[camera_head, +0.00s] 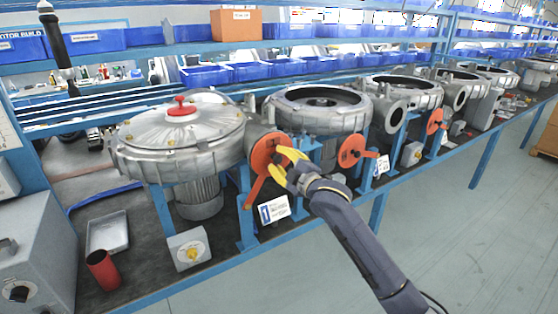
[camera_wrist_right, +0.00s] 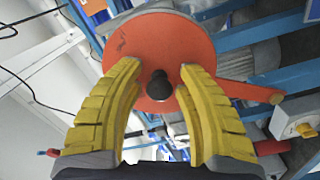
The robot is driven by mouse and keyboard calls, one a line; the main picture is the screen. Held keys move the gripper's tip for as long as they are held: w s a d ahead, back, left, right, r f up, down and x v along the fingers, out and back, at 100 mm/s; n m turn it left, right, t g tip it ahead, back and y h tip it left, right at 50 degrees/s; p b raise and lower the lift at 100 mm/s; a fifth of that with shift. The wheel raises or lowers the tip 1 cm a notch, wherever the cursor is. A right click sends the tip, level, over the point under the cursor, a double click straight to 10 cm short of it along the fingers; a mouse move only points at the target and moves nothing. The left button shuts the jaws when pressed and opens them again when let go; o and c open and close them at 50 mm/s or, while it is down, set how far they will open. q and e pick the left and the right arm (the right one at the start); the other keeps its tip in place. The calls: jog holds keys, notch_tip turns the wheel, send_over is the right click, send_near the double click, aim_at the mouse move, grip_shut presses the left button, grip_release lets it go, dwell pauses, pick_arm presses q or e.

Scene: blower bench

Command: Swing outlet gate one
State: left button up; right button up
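The nearest blower (camera_head: 180,140) has an orange outlet gate (camera_head: 262,158) on its round outlet, with an orange lever (camera_head: 254,192) slanting down. A small card (camera_head: 273,209) stands below it. In the right wrist view the gate (camera_wrist_right: 150,38) fills the upper middle, its lever (camera_wrist_right: 252,92) reaches right, and a dark round knob (camera_wrist_right: 159,86) sticks out toward me. My right gripper (camera_head: 283,164) is at the gate, its yellow fingers open. In the wrist view the fingers (camera_wrist_right: 159,70) stand either side of the knob, with gaps visible. My left gripper is not in view.
More blowers (camera_head: 318,108) stand along the bench to the right, with another orange gate (camera_head: 350,152) close by. A red cup (camera_head: 103,270), metal tray (camera_head: 108,233) and grey box with yellow knob (camera_head: 189,249) sit at the front left. The floor right is clear.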

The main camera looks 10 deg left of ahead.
jog(key=shift+o, duration=1.2)
jog(key=shift+s+a, duration=0.1)
jog(key=shift+s, duration=0.1)
jog(key=v, duration=1.1)
jog(key=shift+s+d, duration=0.25)
jog(key=shift+d, duration=0.1)
jog(key=shift+r, duration=0.1)
